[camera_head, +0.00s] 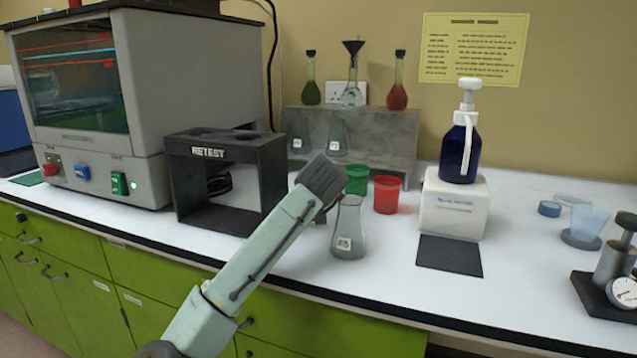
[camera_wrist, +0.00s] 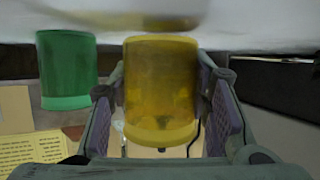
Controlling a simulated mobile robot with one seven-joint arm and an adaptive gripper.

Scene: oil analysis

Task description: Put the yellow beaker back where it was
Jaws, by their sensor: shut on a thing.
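The yellow beaker (camera_wrist: 160,95) is between the two finger pads of my gripper (camera_wrist: 162,88) in the wrist view, and my gripper is shut on it. That view looks inverted, with the white bench top along its upper edge and the beaker close to it; I cannot tell if they touch. In the head view my gripper (camera_head: 322,185) is over the bench, left of the green beaker (camera_head: 356,180), and hides the yellow beaker. The green beaker also shows in the wrist view (camera_wrist: 68,70), beside the yellow one and apart from it.
A red beaker (camera_head: 387,195) stands right of the green one. A labelled flask (camera_head: 349,230) stands just in front of my gripper's right side. The black RETEST frame (camera_head: 225,150) is close on the left. A grey shelf (camera_head: 385,140) with flasks is behind.

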